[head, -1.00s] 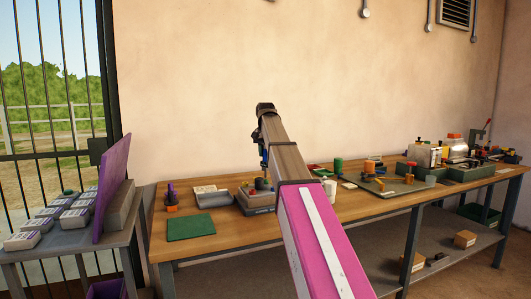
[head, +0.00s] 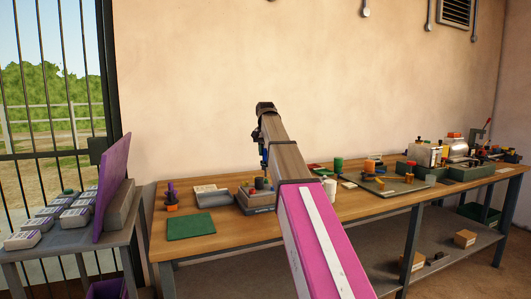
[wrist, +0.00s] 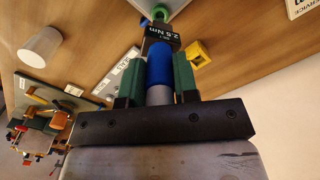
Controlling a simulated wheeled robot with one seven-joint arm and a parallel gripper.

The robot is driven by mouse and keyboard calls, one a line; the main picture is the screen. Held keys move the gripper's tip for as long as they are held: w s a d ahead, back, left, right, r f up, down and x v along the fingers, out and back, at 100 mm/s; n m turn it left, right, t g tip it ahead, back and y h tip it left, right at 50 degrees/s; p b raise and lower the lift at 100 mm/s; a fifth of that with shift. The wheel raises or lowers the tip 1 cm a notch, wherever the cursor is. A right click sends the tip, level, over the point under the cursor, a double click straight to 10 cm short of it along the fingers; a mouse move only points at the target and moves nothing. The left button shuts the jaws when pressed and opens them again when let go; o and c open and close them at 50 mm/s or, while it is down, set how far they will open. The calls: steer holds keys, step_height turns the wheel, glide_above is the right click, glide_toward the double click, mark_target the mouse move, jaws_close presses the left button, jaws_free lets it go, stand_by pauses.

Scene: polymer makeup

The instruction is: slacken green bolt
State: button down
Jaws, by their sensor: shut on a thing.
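My gripper (wrist: 158,62) has green fingers shut on the blue handle of a driver (wrist: 159,66). The driver has a dark block marked "2.5 Nm" above the handle. In the wrist view a green round piece (wrist: 160,12), possibly the green bolt, shows at the driver's far end; I cannot tell whether they touch. In the head view my gripper (head: 263,155) is mostly hidden behind my arm, above a grey block fixture (head: 252,201) on the bench. The fixture carries small dark green and yellow parts.
A yellow part (wrist: 196,53) and a labelled plate (wrist: 118,72) lie beside the driver. A white cylinder (head: 329,190) stands right of the fixture. A green mat (head: 191,226) lies left on the wooden bench. Several coloured parts and machines fill the bench's right side.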

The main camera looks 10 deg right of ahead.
steer(key=shift+f, duration=1.1)
steer(key=c, duration=0.8)
jaws_free()
